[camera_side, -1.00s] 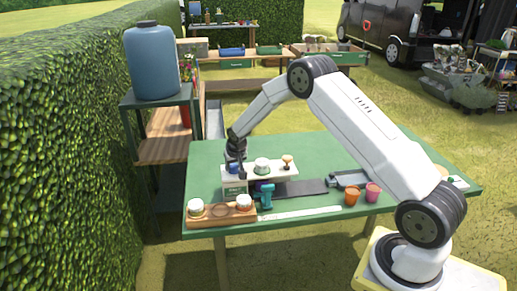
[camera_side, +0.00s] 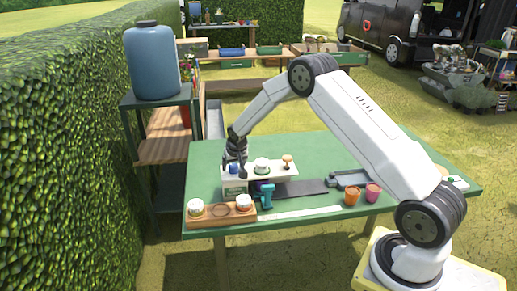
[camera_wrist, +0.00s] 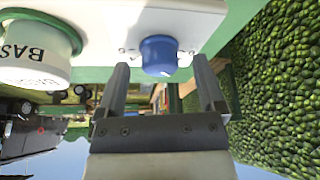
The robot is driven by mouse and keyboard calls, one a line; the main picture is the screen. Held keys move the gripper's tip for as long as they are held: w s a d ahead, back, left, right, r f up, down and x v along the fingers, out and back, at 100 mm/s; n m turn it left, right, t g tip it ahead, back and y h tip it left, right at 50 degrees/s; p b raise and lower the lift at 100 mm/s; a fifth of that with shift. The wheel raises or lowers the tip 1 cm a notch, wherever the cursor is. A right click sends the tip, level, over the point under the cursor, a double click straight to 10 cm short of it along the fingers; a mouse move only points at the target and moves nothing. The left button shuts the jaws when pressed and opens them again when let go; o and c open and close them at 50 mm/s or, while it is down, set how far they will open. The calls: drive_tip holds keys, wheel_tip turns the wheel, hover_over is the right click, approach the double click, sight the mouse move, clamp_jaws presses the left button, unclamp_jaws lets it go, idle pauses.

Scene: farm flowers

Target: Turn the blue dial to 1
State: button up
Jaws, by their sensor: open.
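The blue dial (camera_wrist: 158,55) is on a white panel (camera_wrist: 110,28) in the wrist view. A white pointer mark shows at its right side, and small marks surround it; I cannot read the numbers. In the side view the dial (camera_side: 234,169) is small, at the left end of the white-topped unit (camera_side: 280,171) on the green table. My gripper (camera_wrist: 162,75) is open, with one finger on each side of the dial in the wrist view. I cannot tell whether the fingers touch it. In the side view my gripper (camera_side: 235,168) is low over the dial.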

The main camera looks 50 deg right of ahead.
drive_tip(key=v, duration=0.7)
drive_tip(key=shift+s+a+r, duration=0.1)
drive_tip(key=shift+a, duration=0.05)
idle(0.4)
drive_tip(key=s+a+r+n, duration=0.1)
drive_tip(key=s+a+n, duration=0.1)
drive_tip(key=s+a, duration=0.3)
drive_tip(key=s+a+r+n+y, duration=0.1)
drive_tip(key=s+a, duration=0.5)
drive_tip(key=s, duration=0.7)
drive_tip(key=s+a+r+n+g+y, duration=0.1)
drive_tip(key=s+a+r+n, duration=0.1)
drive_tip(key=s+a, duration=0.3)
drive_tip(key=shift+s+n, duration=0.5)
drive_tip(key=shift+s, duration=1.4)
drive_tip(key=shift+a, duration=0.15)
